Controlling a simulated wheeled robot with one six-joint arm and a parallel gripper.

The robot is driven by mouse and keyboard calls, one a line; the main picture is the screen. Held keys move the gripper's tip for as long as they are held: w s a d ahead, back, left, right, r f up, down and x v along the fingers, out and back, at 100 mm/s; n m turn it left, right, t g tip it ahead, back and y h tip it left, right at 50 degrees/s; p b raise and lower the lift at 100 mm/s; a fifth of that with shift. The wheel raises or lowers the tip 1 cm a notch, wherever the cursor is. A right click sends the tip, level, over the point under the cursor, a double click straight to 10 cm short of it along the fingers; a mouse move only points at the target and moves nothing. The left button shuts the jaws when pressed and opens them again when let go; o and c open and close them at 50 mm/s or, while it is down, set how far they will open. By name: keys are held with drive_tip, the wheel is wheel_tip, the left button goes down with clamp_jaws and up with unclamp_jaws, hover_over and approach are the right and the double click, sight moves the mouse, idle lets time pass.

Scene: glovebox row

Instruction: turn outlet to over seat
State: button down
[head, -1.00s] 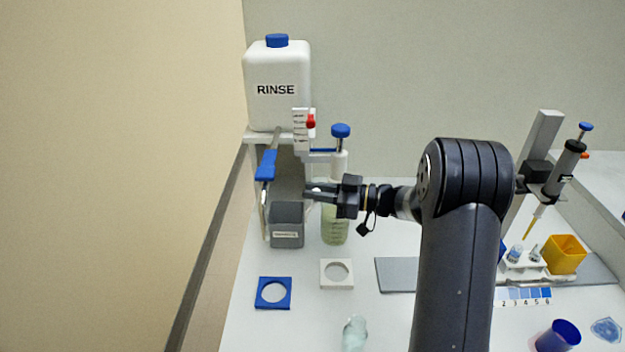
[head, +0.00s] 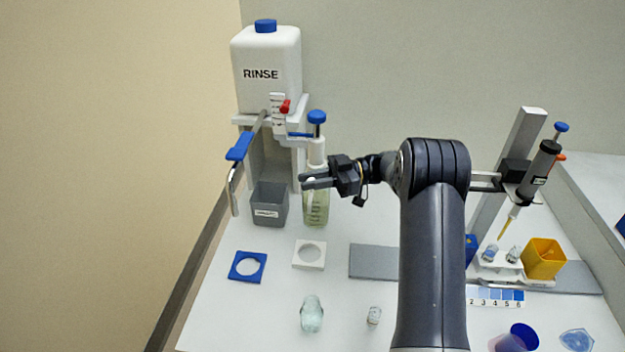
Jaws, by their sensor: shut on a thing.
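The outlet is a metal pipe (head: 234,190) with a blue grip (head: 239,147), swung out from the rinse tank (head: 266,70). Its lower end hangs down just left of the grey bin (head: 269,206). A blue square plate with a round hole (head: 234,274) and a white one (head: 297,262) lie on the bench in front; I cannot tell which is the seat. My gripper (head: 313,181) points left, in front of the pump bottle (head: 316,208) and well right of the pipe, apart from it.
A glass flask (head: 311,314) and a small vial (head: 374,316) stand on the near bench. A grey mat (head: 374,262) lies to the right. A stand with a pipette (head: 540,168) and a yellow cup (head: 544,259) are farther right.

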idle(0.4)
drive_tip(key=c, duration=1.3)
unclamp_jaws()
drive_tip(key=shift+d, duration=0.1)
drive_tip(key=shift+c, duration=0.2)
drive_tip(key=p+v, duration=0.4)
drive_tip(key=v, duration=0.4)
drive_tip(key=shift+w+d+r, duration=0.15)
drive_tip(key=shift+d+r, duration=0.15)
drive_tip(key=shift+r, duration=0.05)
drive_tip(key=shift+d+p, duration=0.1)
drive_tip(key=shift+p, duration=0.4)
drive_tip(key=p, duration=0.3)
drive_tip(key=shift+w+d, duration=0.2)
drive_tip(key=shift+d, duration=0.15)
drive_tip(key=shift+d+p, duration=0.2)
drive_tip(key=shift+p, duration=0.9)
drive_tip(key=p, duration=0.2)
drive_tip(key=shift+d+f+p, duration=0.1)
drive_tip(key=shift+d+p, duration=0.2)
